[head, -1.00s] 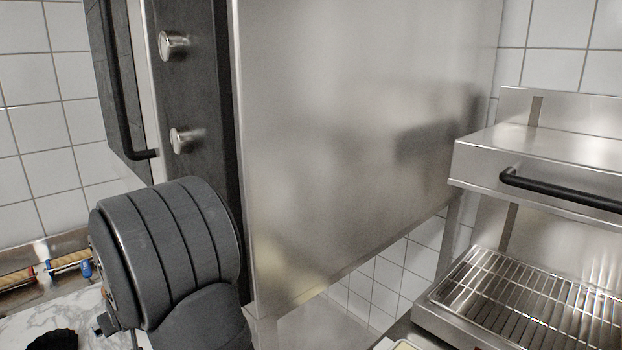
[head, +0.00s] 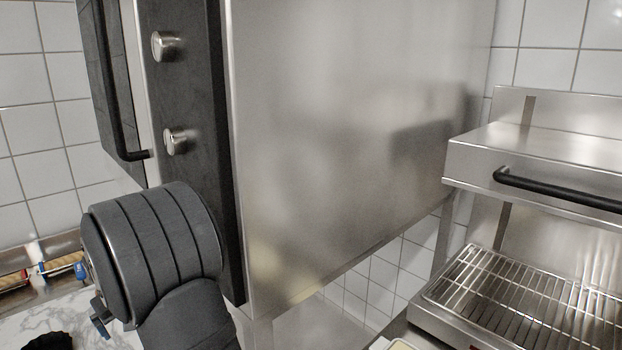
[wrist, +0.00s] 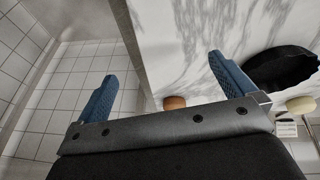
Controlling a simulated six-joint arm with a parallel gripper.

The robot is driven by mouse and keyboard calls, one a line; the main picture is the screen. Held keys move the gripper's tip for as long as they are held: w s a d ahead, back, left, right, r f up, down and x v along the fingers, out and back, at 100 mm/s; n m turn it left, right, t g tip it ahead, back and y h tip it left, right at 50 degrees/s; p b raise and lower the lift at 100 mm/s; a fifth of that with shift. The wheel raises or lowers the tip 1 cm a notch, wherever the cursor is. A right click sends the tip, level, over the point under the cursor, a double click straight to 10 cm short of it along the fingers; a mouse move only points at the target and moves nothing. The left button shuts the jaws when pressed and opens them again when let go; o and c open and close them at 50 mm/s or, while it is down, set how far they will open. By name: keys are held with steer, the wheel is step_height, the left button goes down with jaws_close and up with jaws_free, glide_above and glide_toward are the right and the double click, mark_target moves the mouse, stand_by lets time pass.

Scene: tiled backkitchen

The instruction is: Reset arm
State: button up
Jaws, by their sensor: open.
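My gripper (wrist: 165,95) shows in the wrist view with its two blue fingers spread wide apart. It is open and nothing is between the fingers. The left finger is over the tiled floor and the right finger is over the white marbled counter (wrist: 180,45). In the head view my grey arm stands in front of the steel oven at lower left, and a small blue part of the gripper shows at its lower left edge.
The steel oven (head: 340,130) with two knobs and a black door handle fills the middle. A grill with a wire rack (head: 530,305) stands at right. A black round item (wrist: 282,68) lies on the marbled counter near my right finger. Tiled floor (wrist: 75,75) is open at left.

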steer(key=shift+d+r+g+h, duration=0.4)
steer(key=shift+d+r+h, duration=0.4)
steer(key=shift+h, duration=0.1)
steer(key=s+d+r+m+g+h, duration=0.1)
steer(key=d+r+g+h, duration=0.2)
steer(key=r, duration=0.6)
steer(key=shift+s+d+r+h, duration=0.35)
steer(key=shift+d+h, duration=0.95)
steer(key=shift+d, duration=0.3)
steer(key=c, duration=0.4)
